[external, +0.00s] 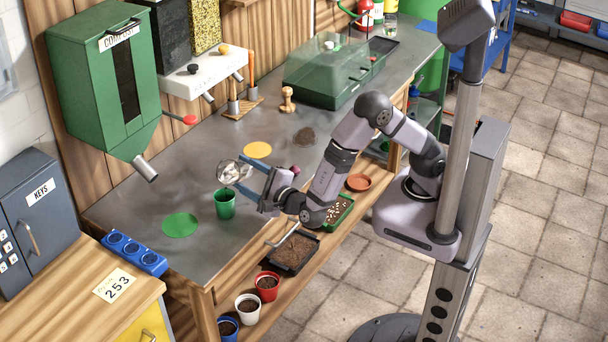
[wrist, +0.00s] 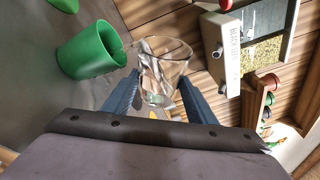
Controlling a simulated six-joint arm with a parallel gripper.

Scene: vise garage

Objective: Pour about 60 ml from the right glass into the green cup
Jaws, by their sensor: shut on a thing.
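My gripper (external: 243,179) is shut on a clear glass (external: 228,172), which also shows between the fingers in the wrist view (wrist: 161,62). The glass is held above the bench, close to the green cup and slightly above it, and looks tilted. The green cup (external: 225,206) stands upright on the bench near its front edge. In the wrist view the cup (wrist: 88,52) is just left of the glass, with their rims close together. I cannot tell how much liquid the glass holds or whether any is flowing. The inside of the cup is not clear.
A green disc (external: 180,224) and a yellow disc (external: 257,150) lie on the grey bench (external: 160,195). The green compost dispenser (external: 104,85) hangs at the left. A green-lidded box (external: 327,72) and another glass (external: 390,28) stand farther back. Pots line the lower front shelf.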

